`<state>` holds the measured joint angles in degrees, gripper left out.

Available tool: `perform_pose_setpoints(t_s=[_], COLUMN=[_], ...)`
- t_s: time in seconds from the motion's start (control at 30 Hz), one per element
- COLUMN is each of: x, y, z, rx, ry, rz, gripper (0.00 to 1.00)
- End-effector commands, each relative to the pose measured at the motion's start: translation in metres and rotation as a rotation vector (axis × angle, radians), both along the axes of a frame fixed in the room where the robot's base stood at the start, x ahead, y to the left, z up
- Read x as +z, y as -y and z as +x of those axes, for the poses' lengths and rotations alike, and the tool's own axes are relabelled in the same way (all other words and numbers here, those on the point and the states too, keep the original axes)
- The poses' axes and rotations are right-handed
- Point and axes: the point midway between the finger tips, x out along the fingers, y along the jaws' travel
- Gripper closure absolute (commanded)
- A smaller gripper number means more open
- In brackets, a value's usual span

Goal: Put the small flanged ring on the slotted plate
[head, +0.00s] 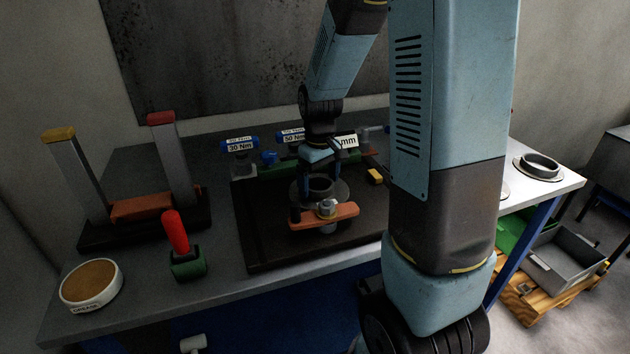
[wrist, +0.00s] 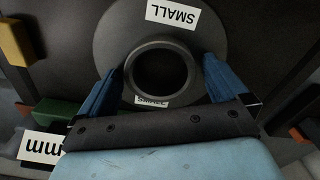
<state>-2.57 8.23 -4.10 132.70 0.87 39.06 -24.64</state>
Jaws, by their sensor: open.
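The small flanged ring is a grey disc with a raised collar (head: 320,186) in the middle of the bench. In the wrist view its flange (wrist: 118,45) bears a "SMALL" label, with the dark open bore below it. My gripper (head: 320,184) is open, with blue fingers on either side of the collar; the wrist view shows the gripper (wrist: 162,78) straddling it too. I cannot tell whether the fingers touch it. The dark plate (head: 262,228) lies under the ring; its slots are hard to make out. I cannot tell whether the ring rests on it.
An orange bar (head: 345,212) with a bolt stands just in front of the ring.

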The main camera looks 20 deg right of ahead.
Motion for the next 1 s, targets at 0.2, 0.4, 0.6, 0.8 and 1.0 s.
perform_pose_setpoints(t_s=[0.2,0.4,0.6,0.8,1.0], x=[0.010,0.044,0.082,0.110,0.123], y=[0.000,0.000,0.000,0.000,-0.001], z=[0.001,0.001,0.001,0.000,-0.002], rx=[0.001,0.001,0.001,0.001,-0.002], ry=[0.002,0.005,0.004,0.001,0.005], rz=[0.000,0.000,0.000,-0.001,0.000], gripper=[0.00,0.00,0.00,0.00,0.00])
